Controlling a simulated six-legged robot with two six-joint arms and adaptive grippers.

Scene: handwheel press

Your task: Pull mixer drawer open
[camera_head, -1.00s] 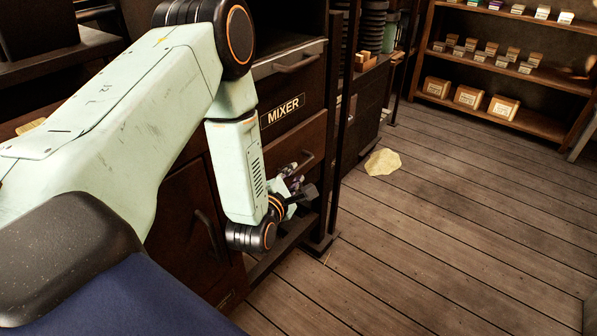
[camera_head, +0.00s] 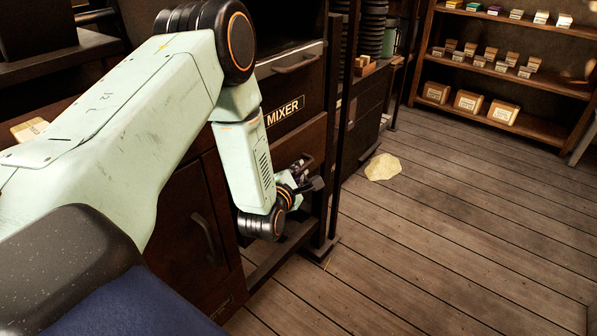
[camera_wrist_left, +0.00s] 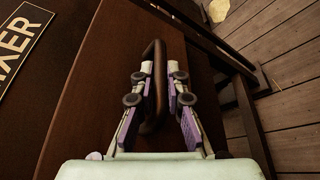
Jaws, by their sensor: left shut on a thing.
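The dark wooden cabinet carries a MIXER label (camera_head: 285,110), and the label also shows in the left wrist view (camera_wrist_left: 18,40). Below the label is a drawer front (camera_head: 290,145), brown in the left wrist view (camera_wrist_left: 100,90). It looks about flush with the cabinet. Its dark curved handle (camera_wrist_left: 157,85) stands between the two fingers of my left gripper (camera_wrist_left: 160,85). My left gripper (camera_head: 302,170) is shut on this handle, which it mostly hides in the head view. My right gripper is not in view.
Another drawer with a handle (camera_head: 296,65) is above the label. A cabinet door handle (camera_head: 205,238) is at lower left. A dark upright post (camera_head: 340,120) stands close right of my gripper. The plank floor (camera_head: 450,240) is open, with a pale flat patch (camera_head: 382,167) on it.

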